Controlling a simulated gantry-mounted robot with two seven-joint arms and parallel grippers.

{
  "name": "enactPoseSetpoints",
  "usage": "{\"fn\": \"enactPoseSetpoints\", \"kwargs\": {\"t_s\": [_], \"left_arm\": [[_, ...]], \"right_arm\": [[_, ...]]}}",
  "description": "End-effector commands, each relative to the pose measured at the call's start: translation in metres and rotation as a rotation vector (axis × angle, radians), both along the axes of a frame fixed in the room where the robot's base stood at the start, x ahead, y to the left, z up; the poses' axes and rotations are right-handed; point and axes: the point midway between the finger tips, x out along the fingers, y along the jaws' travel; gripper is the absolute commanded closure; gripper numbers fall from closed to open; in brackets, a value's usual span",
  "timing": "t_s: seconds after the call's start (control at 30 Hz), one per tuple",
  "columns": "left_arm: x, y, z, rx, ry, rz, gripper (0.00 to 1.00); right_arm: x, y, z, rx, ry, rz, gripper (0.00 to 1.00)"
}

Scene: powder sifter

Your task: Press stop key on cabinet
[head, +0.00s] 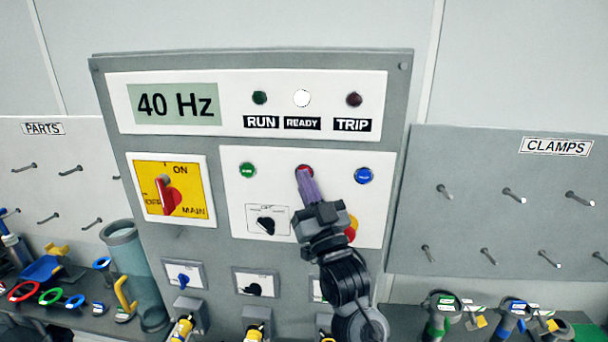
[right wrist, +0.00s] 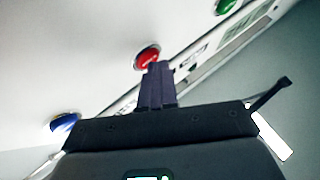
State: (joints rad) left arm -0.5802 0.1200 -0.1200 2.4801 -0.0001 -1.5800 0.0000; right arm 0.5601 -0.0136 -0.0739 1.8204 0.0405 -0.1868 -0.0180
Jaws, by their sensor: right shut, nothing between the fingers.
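The grey control cabinet (head: 225,240) fills the middle of the head view. The red stop key (head: 304,170) sits between the green key (head: 247,170) and the blue key (head: 363,175). My right gripper (head: 304,177) is shut and empty, with its purple fingertips at the red key and covering its lower part. In the right wrist view the red key (right wrist: 147,57) shows just beyond the fingertips (right wrist: 156,68). I cannot tell whether the tips touch it or whether it is pressed in. My left gripper is not in view.
The display (head: 178,104) reads 40 Hz. The READY lamp (head: 302,98) is white; the RUN lamp (head: 260,98) and TRIP lamp (head: 354,99) are dark. A yellow main switch (head: 168,187) is left of the keys. A selector (head: 266,226) and a partly hidden red-yellow button (head: 351,229) are below.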

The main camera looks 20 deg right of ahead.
Motion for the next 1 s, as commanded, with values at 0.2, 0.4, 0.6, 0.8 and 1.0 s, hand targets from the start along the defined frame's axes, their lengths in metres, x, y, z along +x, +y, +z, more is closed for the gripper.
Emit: {"fn": "enactPoseSetpoints", "kwargs": {"t_s": [0.2,0.4,0.6,0.8,1.0], "left_arm": [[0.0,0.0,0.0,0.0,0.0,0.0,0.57],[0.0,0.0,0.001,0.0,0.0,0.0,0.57],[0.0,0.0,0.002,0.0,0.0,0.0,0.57],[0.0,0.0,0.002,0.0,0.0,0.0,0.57],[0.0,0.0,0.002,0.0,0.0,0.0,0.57]], "right_arm": [[-0.002,0.001,-0.001,0.001,0.003,-0.002,1.0],[-0.009,0.005,0.0,0.001,0.001,0.0,1.0],[-0.015,0.008,0.0,0.001,0.001,-0.001,1.0],[-0.015,0.008,0.0,0.001,0.001,-0.001,1.0],[-0.018,0.01,0.0,0.0,0.001,0.0,1.0]]}}
